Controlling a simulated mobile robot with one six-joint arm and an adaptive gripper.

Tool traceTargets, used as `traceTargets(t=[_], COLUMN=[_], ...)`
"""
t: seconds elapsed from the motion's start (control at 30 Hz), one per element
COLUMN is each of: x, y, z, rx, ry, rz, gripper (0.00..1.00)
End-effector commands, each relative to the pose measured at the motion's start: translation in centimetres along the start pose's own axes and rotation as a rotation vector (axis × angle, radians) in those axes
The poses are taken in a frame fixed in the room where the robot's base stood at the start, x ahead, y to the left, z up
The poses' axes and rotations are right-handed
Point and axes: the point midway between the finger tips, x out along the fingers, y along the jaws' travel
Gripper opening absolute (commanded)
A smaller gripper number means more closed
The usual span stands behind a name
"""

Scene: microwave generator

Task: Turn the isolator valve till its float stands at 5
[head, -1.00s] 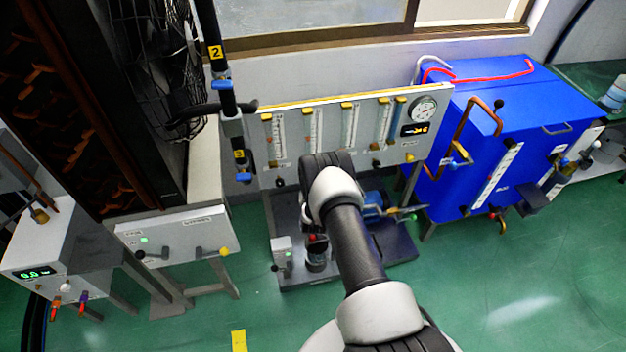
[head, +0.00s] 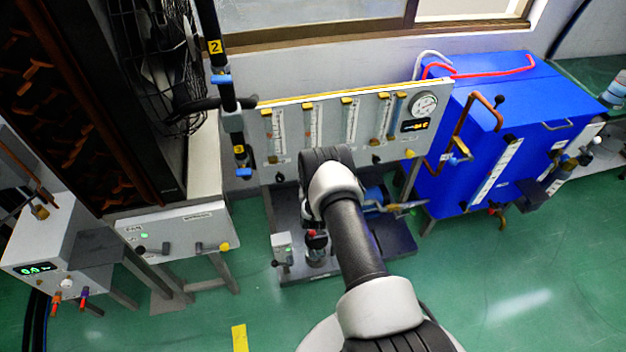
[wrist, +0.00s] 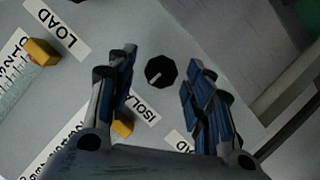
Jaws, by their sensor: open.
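The isolator valve is a black round knob (wrist: 160,72) with a pale pointer mark, on the grey panel. A label (wrist: 140,103) beside it reads "ISOLA", its remainder hidden by a finger. My gripper (wrist: 162,62) is open, with one blue-padded finger on each side of the knob in the wrist picture. I cannot tell whether the fingers touch it. In the head view, the meter panel (head: 292,165) carries several upright scales, and my arm hides the gripper and part of the panel's lower edge. I cannot read the isolator float's position.
Yellow blocks (wrist: 41,52) and a LOAD label (wrist: 55,28) lie near the knob in the wrist view. A round gauge (head: 423,104) is at the panel's right. A blue cabinet (head: 470,165) stands to the right, and black piping (head: 225,95) to the left.

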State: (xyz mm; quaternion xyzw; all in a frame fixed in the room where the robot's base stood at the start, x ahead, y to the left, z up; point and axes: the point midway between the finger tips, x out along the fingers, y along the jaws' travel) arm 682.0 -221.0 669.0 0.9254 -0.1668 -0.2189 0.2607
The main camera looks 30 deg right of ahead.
Motion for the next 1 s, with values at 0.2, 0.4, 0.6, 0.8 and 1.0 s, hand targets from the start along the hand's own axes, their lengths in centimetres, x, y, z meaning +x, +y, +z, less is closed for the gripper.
traceTargets(t=[0.2, 0.4, 0.6, 0.8, 1.0], x=[-3.0, -7.1, -10.4, -11.6, -11.7], y=[-0.1, -0.1, -0.1, 0.0, 0.0], z=[0.0, 0.0, 0.0, 0.0, 0.0], rx=[-0.001, -0.001, -0.001, 0.0, 0.0], ry=[-0.002, -0.003, -0.001, 0.0, 0.0], rz=[-0.003, -0.003, -0.003, 0.0, 0.0], gripper=[0.47, 0.47, 0.47, 0.47, 0.47])
